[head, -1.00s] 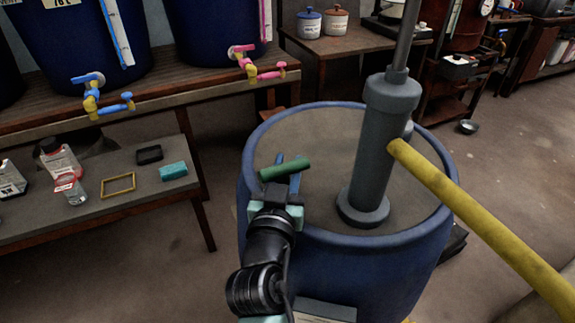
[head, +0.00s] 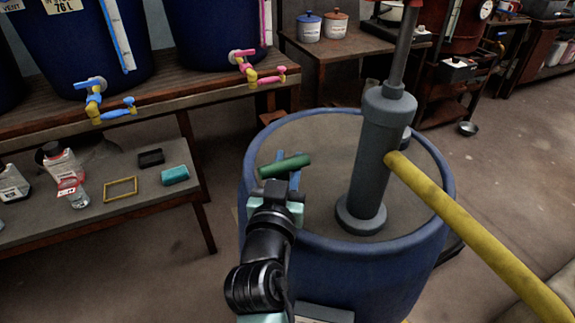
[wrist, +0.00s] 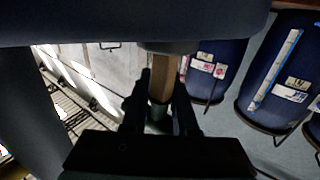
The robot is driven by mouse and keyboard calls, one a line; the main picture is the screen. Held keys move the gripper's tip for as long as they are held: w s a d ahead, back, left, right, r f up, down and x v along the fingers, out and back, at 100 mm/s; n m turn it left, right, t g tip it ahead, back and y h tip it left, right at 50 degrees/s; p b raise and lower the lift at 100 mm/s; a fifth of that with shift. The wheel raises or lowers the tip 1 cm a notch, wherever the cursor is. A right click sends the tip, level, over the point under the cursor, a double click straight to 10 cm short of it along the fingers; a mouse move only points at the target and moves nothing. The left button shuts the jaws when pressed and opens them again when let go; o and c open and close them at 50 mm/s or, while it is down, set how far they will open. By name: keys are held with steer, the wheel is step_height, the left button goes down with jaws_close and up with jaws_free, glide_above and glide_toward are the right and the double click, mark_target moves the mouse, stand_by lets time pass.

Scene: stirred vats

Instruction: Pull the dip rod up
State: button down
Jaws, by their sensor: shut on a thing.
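A green bar-shaped handle (head: 290,164), which looks like the top of the dip rod, lies crosswise over the left part of the blue vat's (head: 345,270) grey top. My gripper (head: 281,179) reaches up to it from the front and is shut on it. My arm and fingers hide what is below the handle. In the wrist view, my gripper's dark fingers (wrist: 158,108) stand either side of a brownish shaft (wrist: 163,76). How far the rod is drawn out cannot be told.
A grey upright cylinder (head: 369,155) with a thin rod rises from the vat, right of my gripper. A yellow pole (head: 470,230) slants from it to the lower right. A low bench (head: 100,220) with bottles stands at the left. Open floor lies at the right.

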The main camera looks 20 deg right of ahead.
step_height(320, 180, up, 28)
steer(key=p, duration=1.8)
steer(key=shift+r, duration=0.15)
steer(key=c, duration=0.8)
jaws_free()
steer(key=shift+c, duration=0.2)
steer(key=shift+a, duration=0.1)
steer(key=b+v, duration=0.1)
steer(key=v, duration=1.1)
steer(key=shift+s+f+b, duration=0.35)
steer(key=shift+s, duration=0.1)
steer(key=shift+a, duration=0.1)
steer(key=s+a+r+n+t+y+p, duration=0.1)
steer(key=a+r+n+t+y+p, duration=0.1)
steer(key=r, duration=1.1)
steer(key=s+a+r+n+t+y+p, duration=0.1)
steer(key=a+r+t+y+p, duration=0.3)
steer(key=r, duration=0.9)
steer(key=s+a+r+n+t+y+p, duration=0.2)
steer(key=r+t, duration=0.4)
steer(key=r, duration=0.7)
steer(key=a+n+y+p, duration=0.1)
steer(key=a+p, duration=0.1)
steer(key=shift+a+y, duration=0.3)
steer(key=shift+a, duration=0.1)
